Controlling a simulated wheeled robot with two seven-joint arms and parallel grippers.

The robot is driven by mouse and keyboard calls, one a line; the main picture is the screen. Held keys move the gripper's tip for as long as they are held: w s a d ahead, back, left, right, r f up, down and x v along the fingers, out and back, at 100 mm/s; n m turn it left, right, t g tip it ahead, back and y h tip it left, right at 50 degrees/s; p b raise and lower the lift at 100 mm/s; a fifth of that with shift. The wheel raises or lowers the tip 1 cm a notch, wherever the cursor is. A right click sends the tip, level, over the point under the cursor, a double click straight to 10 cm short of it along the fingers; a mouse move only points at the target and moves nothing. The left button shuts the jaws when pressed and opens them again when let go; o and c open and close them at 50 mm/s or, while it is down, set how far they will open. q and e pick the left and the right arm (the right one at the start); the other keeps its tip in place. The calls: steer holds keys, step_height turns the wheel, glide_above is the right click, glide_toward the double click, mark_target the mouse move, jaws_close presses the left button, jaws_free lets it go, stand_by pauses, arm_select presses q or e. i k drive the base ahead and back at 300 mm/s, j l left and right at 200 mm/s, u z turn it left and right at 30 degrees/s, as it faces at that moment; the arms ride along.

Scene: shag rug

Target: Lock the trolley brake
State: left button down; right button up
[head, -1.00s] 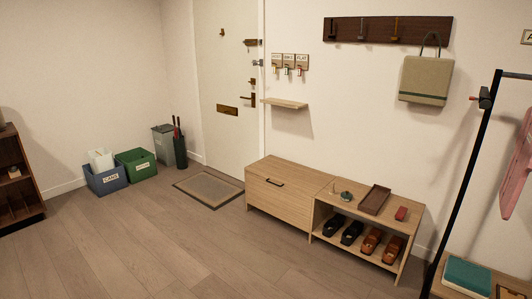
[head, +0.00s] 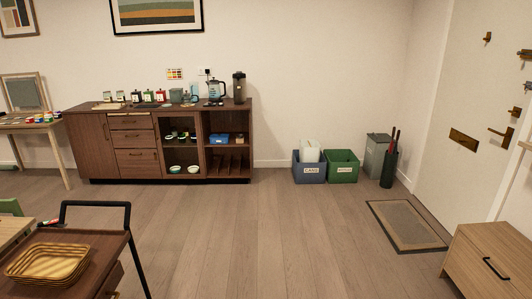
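A trolley (head: 88,255) stands at the lower left of the head view. It has a brown wooden top, a black tubular handle (head: 95,204) on its far side and a dark leg on its right. A yellow woven basket (head: 48,263) sits on its top. A small red and white item lies by the handle, too small to make out. The trolley's wheels and brake are below the picture edge and hidden. Neither of my grippers is in view.
Open wooden floor (head: 270,230) lies right of the trolley. A long sideboard (head: 160,145) stands along the back wall. Blue (head: 309,172) and green (head: 342,167) bins, a doormat (head: 407,225) and a wooden bench cabinet (head: 490,262) are to the right.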

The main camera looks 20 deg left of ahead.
mark_target(48, 224)
steer(key=i+l+u, duration=0.2)
steer(key=u, duration=0.2)
steer(key=i+l+u, duration=0.6)
steer(key=l+u, duration=0.25)
steer(key=i+l+u, duration=0.15)
steer(key=l+u, duration=0.15)
steer(key=u, duration=0.15)
